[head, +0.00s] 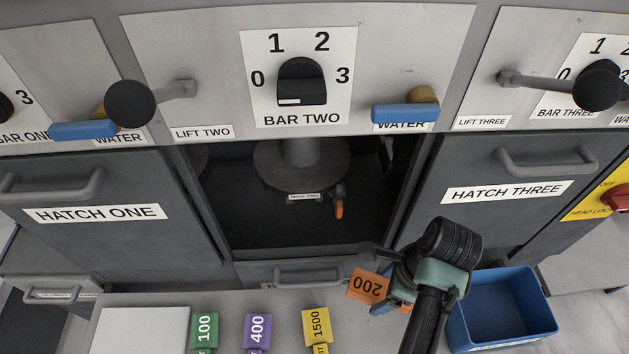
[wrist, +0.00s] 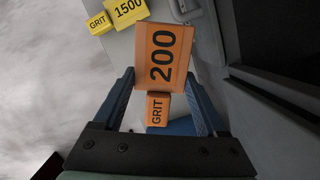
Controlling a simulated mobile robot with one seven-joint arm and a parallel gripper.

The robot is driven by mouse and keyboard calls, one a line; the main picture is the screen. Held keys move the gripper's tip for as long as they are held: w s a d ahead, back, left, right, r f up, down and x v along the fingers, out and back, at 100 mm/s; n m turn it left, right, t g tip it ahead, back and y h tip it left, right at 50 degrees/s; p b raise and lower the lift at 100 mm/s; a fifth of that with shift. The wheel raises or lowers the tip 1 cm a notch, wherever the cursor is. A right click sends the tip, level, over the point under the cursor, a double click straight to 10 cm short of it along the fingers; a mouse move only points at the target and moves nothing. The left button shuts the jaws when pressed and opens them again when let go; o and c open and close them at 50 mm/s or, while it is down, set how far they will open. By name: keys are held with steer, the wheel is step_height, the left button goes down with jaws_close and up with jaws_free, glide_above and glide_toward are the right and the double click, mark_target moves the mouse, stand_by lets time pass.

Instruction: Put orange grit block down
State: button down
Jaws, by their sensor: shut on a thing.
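The orange grit block (head: 367,285) is marked 200 and shows to the left of my gripper (head: 387,290) in the head view. In the wrist view the orange block (wrist: 162,55) sits between the two blue fingers of my gripper (wrist: 164,85), with its GRIT tab towards the palm. My gripper is shut on it. The block is near the slab's right part, beside the blue bin; I cannot tell whether it touches the slab. My arm hides part of the block's surroundings in the head view.
Green 100 (head: 204,328), purple 400 (head: 257,330) and yellow 1500 (head: 315,325) blocks stand in a row on the slab (head: 175,300). A white plate (head: 143,331) lies left of them. A blue bin (head: 500,308) is at right. The middle hatch opening (head: 260,215) is behind.

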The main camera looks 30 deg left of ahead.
mark_target(382, 324)
steer(key=m, duration=0.3)
steer(key=shift+d+f+t, duration=0.15)
steer(key=shift+f+t, duration=0.15)
steer(key=shift+f, duration=0.05)
steer(key=m, duration=0.2)
steer(key=d+f+m, duration=0.1)
steer(key=m, duration=0.2)
steer(key=shift+d+t+b, duration=0.15)
steer(key=shift+t+b, duration=0.15)
steer(key=shift+t, duration=0.1)
steer(key=m, duration=0.1)
steer(key=d+f+m+h, duration=0.1)
steer(key=m, duration=0.1)
steer(key=d+m, duration=0.1)
steer(key=m, duration=0.1)
steer(key=shift+s+f, duration=0.2)
steer(key=shift+s, duration=0.1)
step_height(382, 324, down, 10)
steer(key=shift+b, duration=0.85)
steer(key=shift+f, duration=0.15)
jaws_free()
